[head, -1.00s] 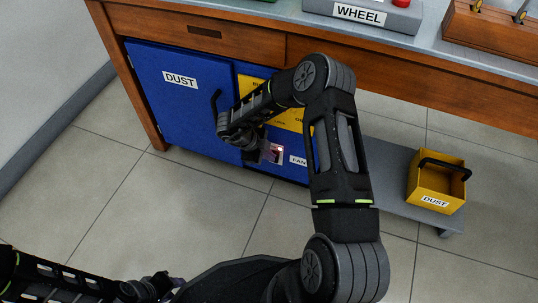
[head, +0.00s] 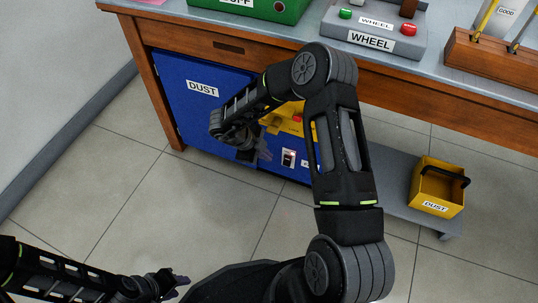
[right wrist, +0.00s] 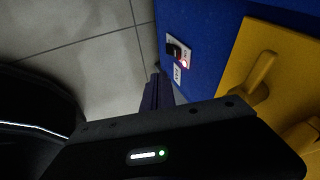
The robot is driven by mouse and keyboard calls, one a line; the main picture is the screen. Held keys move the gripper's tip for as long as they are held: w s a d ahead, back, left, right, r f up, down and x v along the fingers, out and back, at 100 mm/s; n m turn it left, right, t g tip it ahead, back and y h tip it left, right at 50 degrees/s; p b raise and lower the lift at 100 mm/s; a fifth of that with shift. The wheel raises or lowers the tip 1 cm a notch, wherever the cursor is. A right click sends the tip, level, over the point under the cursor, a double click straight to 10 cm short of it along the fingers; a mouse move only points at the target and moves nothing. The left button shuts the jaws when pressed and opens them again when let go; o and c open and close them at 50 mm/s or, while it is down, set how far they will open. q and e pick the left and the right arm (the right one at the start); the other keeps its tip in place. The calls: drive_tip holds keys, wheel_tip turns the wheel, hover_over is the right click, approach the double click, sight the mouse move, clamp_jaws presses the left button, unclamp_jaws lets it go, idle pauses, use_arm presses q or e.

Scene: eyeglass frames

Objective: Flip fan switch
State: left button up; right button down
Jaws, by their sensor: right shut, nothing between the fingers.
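The fan switch (head: 289,157) is a small rocker on a white plate, low on the blue cabinet front. It also shows in the right wrist view (right wrist: 177,49), with a dark rocker and a red glow at one end. The FAN label (right wrist: 177,73) is beside it, partly covered by my arm in the head view. My right gripper (head: 263,148) is shut and empty, just left of the switch in the head view. In the right wrist view its fingers (right wrist: 155,92) look apart from the switch. My left gripper (head: 178,281) is low at the left, far from the cabinet; its jaw state is unclear.
The blue DUST door (head: 190,110) is left of the switch. A yellow panel (right wrist: 265,75) with a protruding handle is close to my right gripper. A yellow DUST bin (head: 437,190) stands on a low grey shelf (head: 388,170). The floor in front is clear.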

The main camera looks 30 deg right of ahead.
sight(287, 160)
drive_tip(key=shift+f, duration=0.1)
drive_tip(key=f+b, duration=0.1)
drive_tip(key=b, duration=0.1)
drive_tip(key=shift+s+b, duration=0.2)
drive_tip(key=shift+b, duration=0.15)
drive_tip(key=shift+f, duration=0.1)
drive_tip(key=w+d+b+x, duration=0.1)
drive_tip(key=w+b+x, duration=0.1)
drive_tip(key=b+x, duration=0.5)
drive_tip(key=x, duration=0.5)
drive_tip(key=shift+d, duration=0.5)
